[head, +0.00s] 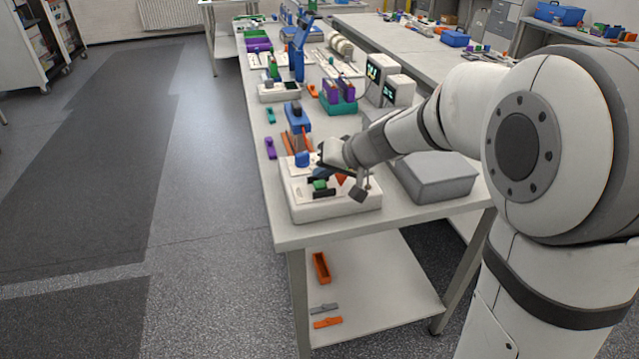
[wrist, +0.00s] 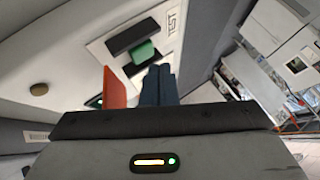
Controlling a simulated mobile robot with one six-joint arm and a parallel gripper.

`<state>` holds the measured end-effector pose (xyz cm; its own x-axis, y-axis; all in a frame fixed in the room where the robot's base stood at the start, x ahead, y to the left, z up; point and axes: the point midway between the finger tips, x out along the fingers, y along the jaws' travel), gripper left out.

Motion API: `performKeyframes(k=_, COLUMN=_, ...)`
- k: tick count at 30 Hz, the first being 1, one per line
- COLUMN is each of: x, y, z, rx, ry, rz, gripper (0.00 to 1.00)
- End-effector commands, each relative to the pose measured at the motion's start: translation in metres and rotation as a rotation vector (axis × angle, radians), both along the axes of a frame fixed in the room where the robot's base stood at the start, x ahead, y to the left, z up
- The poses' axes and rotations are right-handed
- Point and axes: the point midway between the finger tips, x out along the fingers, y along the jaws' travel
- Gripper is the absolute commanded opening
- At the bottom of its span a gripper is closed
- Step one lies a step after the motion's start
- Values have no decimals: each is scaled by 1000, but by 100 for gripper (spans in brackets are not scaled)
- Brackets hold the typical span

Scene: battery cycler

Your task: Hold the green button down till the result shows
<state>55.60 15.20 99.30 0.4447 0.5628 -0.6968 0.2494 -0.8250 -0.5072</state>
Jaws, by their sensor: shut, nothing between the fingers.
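The green button (head: 320,184) is on top of a white test box (head: 335,208) at the near end of the bench. In the wrist view the green button (wrist: 146,52) lies between dark pieces, beside the printed word TEST. My gripper (head: 323,173) is shut and empty over the box, its dark blue fingers close together. In the wrist view the fingertips (wrist: 160,68) are right beside the button's near edge. I cannot tell whether they touch it. No readable result shows on the box; part of its top is hidden by my gripper.
An orange upright piece (wrist: 115,88) stands close beside my fingers. A blue knob-like part (head: 302,159) is on the box's far left. A grey case (head: 438,178) is to the right. Blue and orange equipment (head: 297,125) stands behind; the floor at left is clear.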

Motion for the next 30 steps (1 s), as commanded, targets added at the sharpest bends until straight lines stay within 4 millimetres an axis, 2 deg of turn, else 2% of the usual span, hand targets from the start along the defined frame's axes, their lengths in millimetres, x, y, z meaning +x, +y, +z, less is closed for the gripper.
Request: performKeyframes(k=30, x=-1, y=0, z=-12, rx=0, ry=8, rz=1, gripper=0)
